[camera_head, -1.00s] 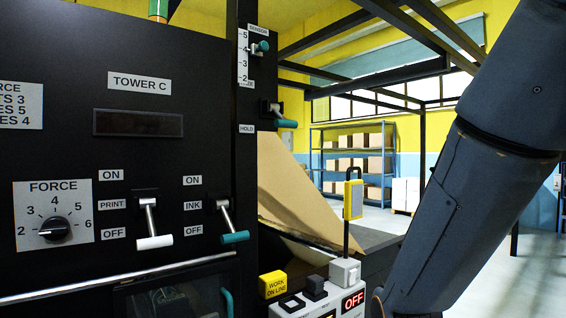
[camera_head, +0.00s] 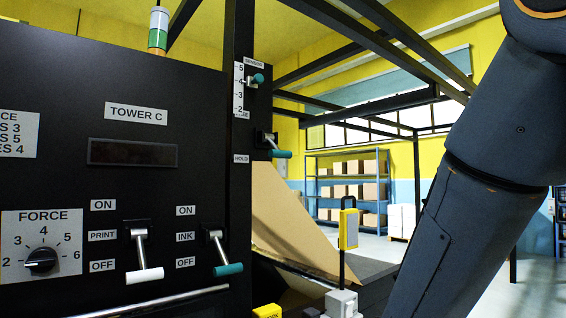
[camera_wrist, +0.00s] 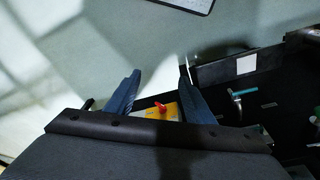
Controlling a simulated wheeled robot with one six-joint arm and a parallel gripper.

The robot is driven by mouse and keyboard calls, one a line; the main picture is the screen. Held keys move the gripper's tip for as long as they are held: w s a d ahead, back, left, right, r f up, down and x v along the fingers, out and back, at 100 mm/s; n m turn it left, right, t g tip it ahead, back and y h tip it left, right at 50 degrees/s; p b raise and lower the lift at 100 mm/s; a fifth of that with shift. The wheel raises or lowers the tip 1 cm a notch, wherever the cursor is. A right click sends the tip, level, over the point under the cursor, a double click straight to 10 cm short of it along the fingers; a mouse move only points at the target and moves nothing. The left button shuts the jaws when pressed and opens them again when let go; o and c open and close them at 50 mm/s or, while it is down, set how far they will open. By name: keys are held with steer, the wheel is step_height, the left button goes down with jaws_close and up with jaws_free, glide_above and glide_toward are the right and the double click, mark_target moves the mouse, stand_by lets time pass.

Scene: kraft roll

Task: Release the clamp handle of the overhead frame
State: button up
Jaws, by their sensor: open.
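A lever with a teal handle (camera_head: 280,154) sticks out from the black post beside the HOLD label (camera_head: 241,158). It points right and slightly down. Above it, a smaller teal knob (camera_head: 257,79) sits at the numbered SENSOR scale (camera_head: 239,90). My gripper (camera_wrist: 158,74) shows only in the wrist view, its two fingers apart with nothing between the tips. A lever with a teal handle (camera_wrist: 243,92) lies to the right of the fingers, apart from them; I cannot tell which lever it is.
Dark overhead beams (camera_head: 377,42) cross the upper right. The TOWER C panel (camera_head: 135,112) carries a white PRINT lever (camera_head: 144,275) and a teal INK lever (camera_head: 228,269). A kraft sheet (camera_head: 285,215) slopes below the post. A yellow plate with a red knob (camera_wrist: 161,108) shows past my gripper.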

steer(key=w+r+n+t, duration=0.1)
steer(key=w+r+n, duration=0.1)
steer(key=w, duration=0.2)
steer(key=w+d+r+n+t, duration=0.1)
steer(key=w+r+n+t, duration=0.1)
steer(key=w+n, duration=0.1)
steer(key=w+r+n+t, duration=0.2)
steer(key=w+r+n, duration=0.1)
steer(key=w, duration=0.3)
steer(key=shift+d+r, duration=0.1)
steer(key=shift+d, duration=0.05)
jaws_close()
steer(key=w+a+r+n+t+y, duration=0.1)
steer(key=w+a+r+n+t, duration=0.1)
steer(key=w+r+n+t, duration=0.5)
steer(key=w+a+r+n+t+y, duration=0.15)
steer(key=w+r+n, duration=0.35)
steer(key=r+n, duration=0.5)
steer(key=s+a+r+n+t+y, duration=0.1)
steer(key=a+r+n+y, duration=0.3)
steer(key=r+n, duration=0.4)
steer(key=s+a+r+n+t+y+b, duration=0.1)
steer(key=a+r+n+y, duration=0.3)
steer(key=r+n, duration=0.4)
step_height(320, 180, up, 6)
steer(key=shift+f+n+y, duration=0.25)
steer(key=shift+n+y, duration=0.05)
steer(key=shift+y, duration=0.45)
